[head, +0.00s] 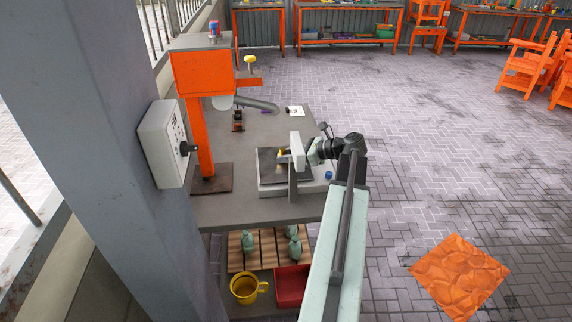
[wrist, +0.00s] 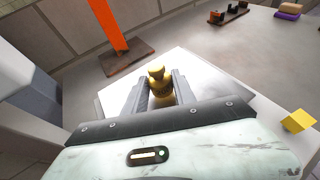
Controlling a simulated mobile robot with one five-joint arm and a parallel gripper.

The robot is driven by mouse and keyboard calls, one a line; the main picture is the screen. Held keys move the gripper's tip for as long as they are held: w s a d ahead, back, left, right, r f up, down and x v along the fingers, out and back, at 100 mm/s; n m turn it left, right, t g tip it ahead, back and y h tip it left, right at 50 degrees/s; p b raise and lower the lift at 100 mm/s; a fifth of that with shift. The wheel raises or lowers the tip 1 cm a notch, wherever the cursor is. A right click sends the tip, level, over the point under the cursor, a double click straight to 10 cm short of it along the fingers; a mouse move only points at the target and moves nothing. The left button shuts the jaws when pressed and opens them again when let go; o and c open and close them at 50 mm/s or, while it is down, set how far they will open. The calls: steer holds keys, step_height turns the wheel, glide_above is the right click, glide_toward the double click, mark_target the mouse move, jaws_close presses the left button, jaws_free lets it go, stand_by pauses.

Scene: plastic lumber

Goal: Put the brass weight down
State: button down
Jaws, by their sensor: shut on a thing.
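The brass weight (wrist: 160,88) is a small knobbed yellow metal piece. In the wrist view it stands upright between the two dark fingers of my gripper (wrist: 162,90), which is shut on it. In the head view only a bit of yellow, likely the weight (head: 282,152), shows beside my gripper (head: 286,158).
The device stands on a grey bench (head: 240,210). An orange drill-press-like machine (head: 202,72) rises at the bench's left.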

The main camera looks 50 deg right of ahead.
steer(key=shift+f, duration=0.45)
steer(key=c, duration=1)
jaws_free()
steer(key=shift+r+p, duration=0.25)
steer(key=shift+p, duration=0.05)
steer(key=p+v, duration=0.4)
steer(key=v, duration=0.7)
steer(key=shift+s+d+r, duration=0.1)
steer(key=shift+s+r, duration=0.1)
steer(key=shift+s, duration=0.3)
